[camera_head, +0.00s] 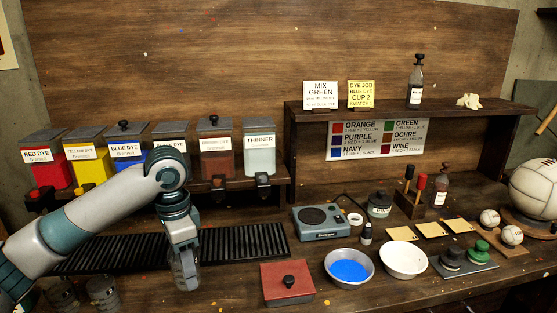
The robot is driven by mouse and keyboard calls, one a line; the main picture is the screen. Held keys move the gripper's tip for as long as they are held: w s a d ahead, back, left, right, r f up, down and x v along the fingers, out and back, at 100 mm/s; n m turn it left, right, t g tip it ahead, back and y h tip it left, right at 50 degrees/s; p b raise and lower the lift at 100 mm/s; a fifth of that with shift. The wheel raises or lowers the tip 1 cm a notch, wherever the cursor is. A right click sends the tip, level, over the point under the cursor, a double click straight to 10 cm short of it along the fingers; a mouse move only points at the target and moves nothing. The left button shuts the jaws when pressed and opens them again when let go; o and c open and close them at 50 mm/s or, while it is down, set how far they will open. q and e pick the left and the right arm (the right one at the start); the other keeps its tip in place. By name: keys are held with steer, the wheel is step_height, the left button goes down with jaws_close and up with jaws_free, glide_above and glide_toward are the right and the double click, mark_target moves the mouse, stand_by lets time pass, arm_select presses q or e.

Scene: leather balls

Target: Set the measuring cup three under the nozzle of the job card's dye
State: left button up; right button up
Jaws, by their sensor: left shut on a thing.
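My left gripper (184,248) is shut on a clear measuring cup (185,275), upright, in front of the black slatted drip rack. I cannot read a number on it, nor tell whether its base touches the table. The yellow job card (361,93) on the shelf reads dye job, blue dye, cup 2. The blue dye container (126,151) stands in the back row between yellow and black; my left arm hides its nozzle. Two more clear cups (62,295) (103,291) stand at the front left, partly behind my arm. My right gripper is not in view.
The drip rack (245,242) runs under the dye row, clear right of my gripper. Red (46,172), yellow (88,168), brown and thinner (260,155) containers stand there. A red lidded box (287,284), a scale (321,222) and a bowl of blue liquid (349,271) lie right.

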arm_select(q)
steer(key=shift+s+d+f+n, duration=0.2)
steer(key=shift+s+f+n, duration=0.1)
steer(key=shift+s+n, duration=0.2)
steer(key=s+d+f+n, duration=0.3)
steer(key=s+f+n, duration=0.3)
steer(key=s+n, duration=0.3)
steer(key=shift+s+d+f+n, duration=0.2)
steer(key=shift+s+d+n, duration=0.1)
steer(key=shift+s, duration=0.75)
stand_by(0.7)
